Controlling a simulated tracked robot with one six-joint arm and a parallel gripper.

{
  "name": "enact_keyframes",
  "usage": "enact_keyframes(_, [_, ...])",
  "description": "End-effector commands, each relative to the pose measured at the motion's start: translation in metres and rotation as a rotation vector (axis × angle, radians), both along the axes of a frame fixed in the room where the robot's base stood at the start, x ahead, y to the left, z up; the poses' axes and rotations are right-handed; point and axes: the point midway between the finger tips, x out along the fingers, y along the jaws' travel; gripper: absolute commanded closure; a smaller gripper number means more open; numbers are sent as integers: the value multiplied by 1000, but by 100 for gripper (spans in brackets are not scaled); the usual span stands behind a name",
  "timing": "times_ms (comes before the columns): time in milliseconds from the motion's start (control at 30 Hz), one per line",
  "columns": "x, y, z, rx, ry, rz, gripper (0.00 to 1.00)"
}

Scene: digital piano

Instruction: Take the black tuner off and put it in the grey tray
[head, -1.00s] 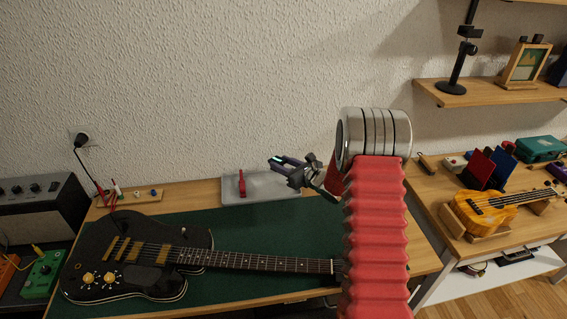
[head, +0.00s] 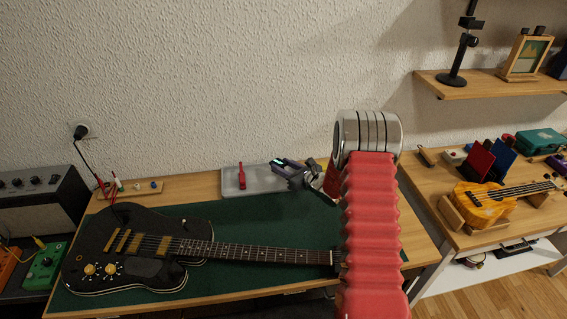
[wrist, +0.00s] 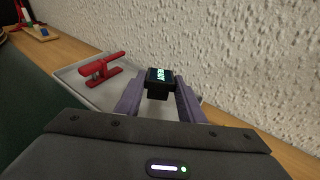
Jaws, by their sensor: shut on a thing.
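My gripper (head: 285,163) is shut on the black tuner (wrist: 159,80), a small clip-on piece with a lit screen. In the wrist view the tuner sits between the two purple-grey fingers, its screen facing me. The grey tray (head: 262,188) lies at the back of the green mat and also shows in the wrist view (wrist: 75,73). The gripper is over the tray's right part; I cannot tell the exact height. In the head view the tuner is too small to make out clearly.
A red clamp-like tool (head: 241,176) lies in the tray's left part. A black electric guitar (head: 140,250) lies on the green mat (head: 250,225) in front. The textured wall stands close behind the tray. A ukulele (head: 490,205) rests on the right table.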

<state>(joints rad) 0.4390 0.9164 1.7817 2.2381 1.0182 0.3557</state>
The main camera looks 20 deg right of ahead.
Motion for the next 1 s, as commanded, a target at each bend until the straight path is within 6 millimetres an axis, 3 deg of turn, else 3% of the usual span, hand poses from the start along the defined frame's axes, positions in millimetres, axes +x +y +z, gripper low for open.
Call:
enact_keyframes(300, [0,-1,-17,-1,0,-2,92])
enact_keyframes(667, [0,-1,-19,-1,-1,-2,92])
enact_keyframes(700, [0,-1,-19,-1,-1,-2,63])
enact_keyframes(1000, [0,-1,-19,-1,0,-2,43])
